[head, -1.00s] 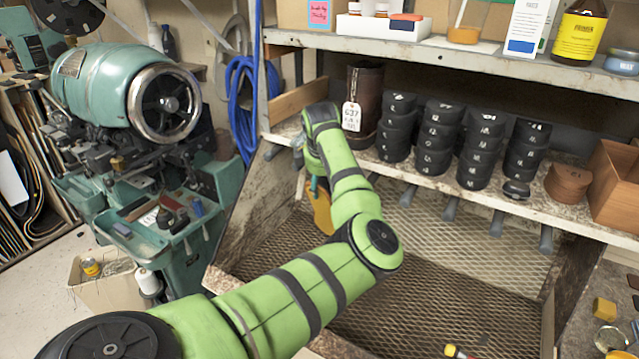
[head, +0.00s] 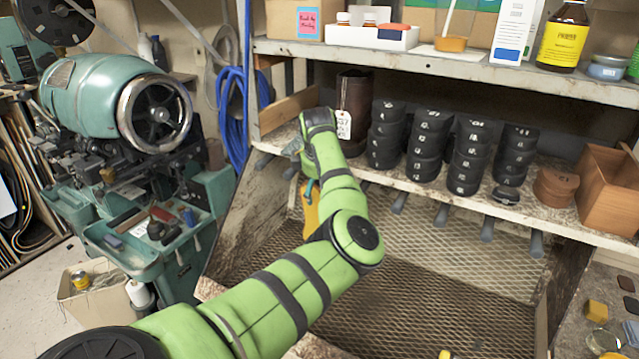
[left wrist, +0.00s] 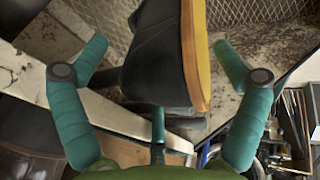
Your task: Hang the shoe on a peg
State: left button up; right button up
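The shoe (head: 311,208) shows in the head view as a narrow orange-yellow strip below the shelf edge, mostly hidden behind my left arm. In the left wrist view the shoe (left wrist: 163,55) is dark with an orange side and lies between the teal fingers of my left gripper (left wrist: 162,45). These fingers are spread wide, with gaps on both sides of the shoe. Several grey pegs (head: 443,214) stick out below the shelf edge. A grey bar (left wrist: 178,112) crosses at the shoe's near end; whether the shoe rests on it I cannot tell. My right gripper is out of view.
The shelf (head: 590,228) carries a tagged brown boot (head: 353,95), stacks of black numbered pieces (head: 428,135) and a wooden box (head: 607,190). A mesh-bottomed bin (head: 430,290) lies below. A green machine (head: 95,95) stands at left.

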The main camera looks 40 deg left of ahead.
pick_arm(q)
jog(key=v, duration=1.2)
